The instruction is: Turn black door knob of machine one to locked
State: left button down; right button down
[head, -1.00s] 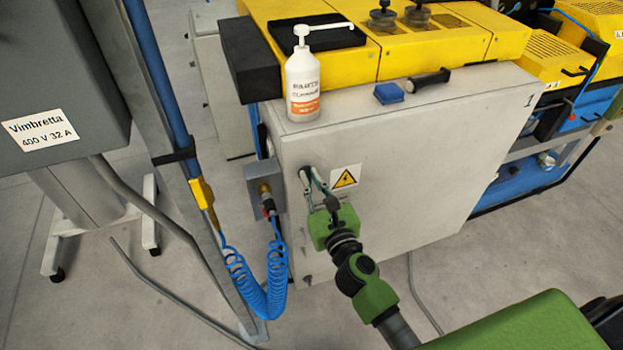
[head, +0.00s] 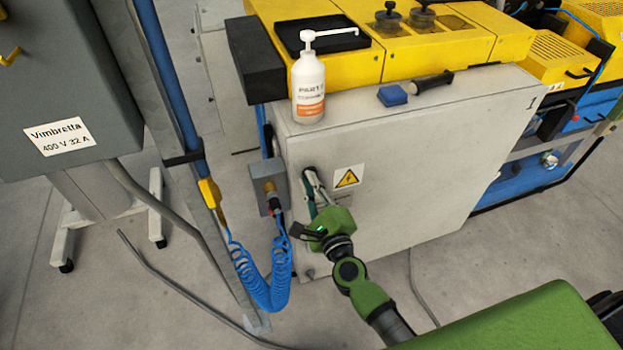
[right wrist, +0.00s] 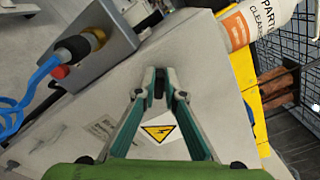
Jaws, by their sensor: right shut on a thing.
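Machine one is the grey-white cabinet (head: 420,165) with a "1" at its upper right corner. Its black door knob (right wrist: 160,82) is on the door's left side, between my right fingertips in the right wrist view. My right gripper (head: 311,178) reaches the door left of the yellow warning triangle (head: 347,178). It also shows in the right wrist view (right wrist: 160,76), its two green-grey fingers closed in on the knob. The fingers hide much of the knob, so its exact angle is hard to tell. My left gripper is out of view.
A socket box (head: 266,188) with a coiled blue hose (head: 262,285) is left of the door. A post (head: 195,215) stands further left.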

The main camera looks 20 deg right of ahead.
jog(key=shift+a+f+n+p, duration=0.1)
jog(key=shift+f+n+p, duration=0.15)
jog(key=shift+n, duration=0.95)
jog(key=shift+a+f+n+p, duration=0.1)
jog(key=shift+n+p, duration=0.3)
jog(key=shift+n, duration=0.8)
jog(key=shift+f+n+p, duration=0.2)
jog(key=shift+n+p, duration=0.1)
jog(key=shift+n, duration=0.9)
jog(key=c, duration=2.1)
grip_release()
jog(key=shift+c, duration=0.2)
jog(key=shift+s, duration=0.1)
jog(key=s, duration=1.2)
jog(key=shift+d, duration=0.2)
